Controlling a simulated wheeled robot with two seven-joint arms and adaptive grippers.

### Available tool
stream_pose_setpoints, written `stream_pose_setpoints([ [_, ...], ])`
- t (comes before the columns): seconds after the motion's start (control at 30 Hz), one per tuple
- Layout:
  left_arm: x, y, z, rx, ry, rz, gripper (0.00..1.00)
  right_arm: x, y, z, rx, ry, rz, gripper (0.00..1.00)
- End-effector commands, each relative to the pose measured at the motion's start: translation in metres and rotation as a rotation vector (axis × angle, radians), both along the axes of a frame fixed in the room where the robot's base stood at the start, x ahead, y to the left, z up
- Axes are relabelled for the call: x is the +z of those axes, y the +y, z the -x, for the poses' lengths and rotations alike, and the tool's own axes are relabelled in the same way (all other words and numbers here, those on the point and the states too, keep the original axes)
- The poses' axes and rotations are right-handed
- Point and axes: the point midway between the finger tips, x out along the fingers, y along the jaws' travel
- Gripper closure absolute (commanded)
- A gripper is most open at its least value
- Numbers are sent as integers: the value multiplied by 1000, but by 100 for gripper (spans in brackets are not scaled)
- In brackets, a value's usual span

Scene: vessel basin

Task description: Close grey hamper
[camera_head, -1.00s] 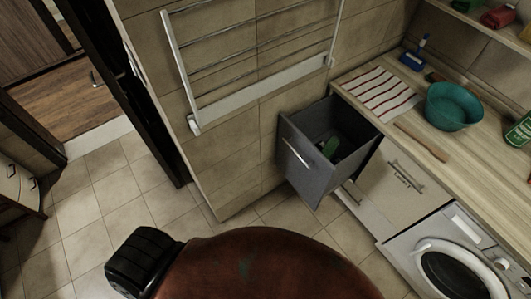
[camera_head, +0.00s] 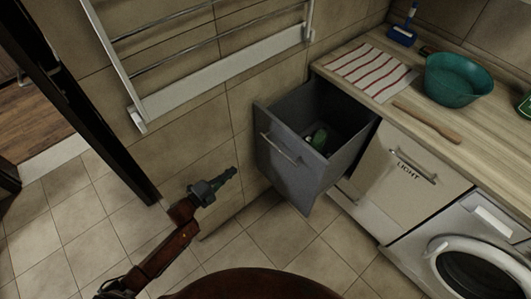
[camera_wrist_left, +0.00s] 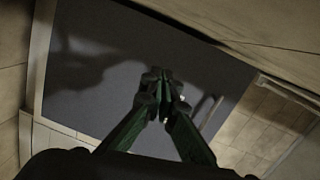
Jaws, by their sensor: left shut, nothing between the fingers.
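The grey hamper (camera_head: 290,172) is a pull-out bin under the counter, tilted or drawn open, with a metal bar handle (camera_head: 280,148) on its front. In the left wrist view the gripper (camera_wrist_left: 161,75) points at the grey front panel (camera_wrist_left: 100,60), with the handle (camera_wrist_left: 211,115) to the right of the fingertips. My right gripper is not in view.
A cabinet front marked LIGHT (camera_head: 411,180) and a washing machine (camera_head: 475,260) stand right of the hamper. The counter (camera_head: 450,140) above holds a striped cloth (camera_head: 372,72), a teal basin (camera_head: 457,80) and a wooden stick (camera_head: 428,122). A towel rail (camera_head: 215,80) hangs on the left wall. Floor tiles are clear.

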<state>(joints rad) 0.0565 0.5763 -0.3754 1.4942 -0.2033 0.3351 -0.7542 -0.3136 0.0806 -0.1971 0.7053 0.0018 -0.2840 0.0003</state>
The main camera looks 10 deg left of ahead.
Motion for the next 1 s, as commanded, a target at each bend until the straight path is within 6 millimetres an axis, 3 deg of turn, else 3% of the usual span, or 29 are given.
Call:
stream_pose_setpoints([
  [0.1, 20, -20, -3, -74, -94, -44, 100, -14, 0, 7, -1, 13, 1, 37],
  [0.3, 37, -36, -9, -114, -151, -66, 100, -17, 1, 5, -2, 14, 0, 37],
  [1.0, 34, -106, -107, -110, -145, -63, 100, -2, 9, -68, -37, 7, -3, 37],
])
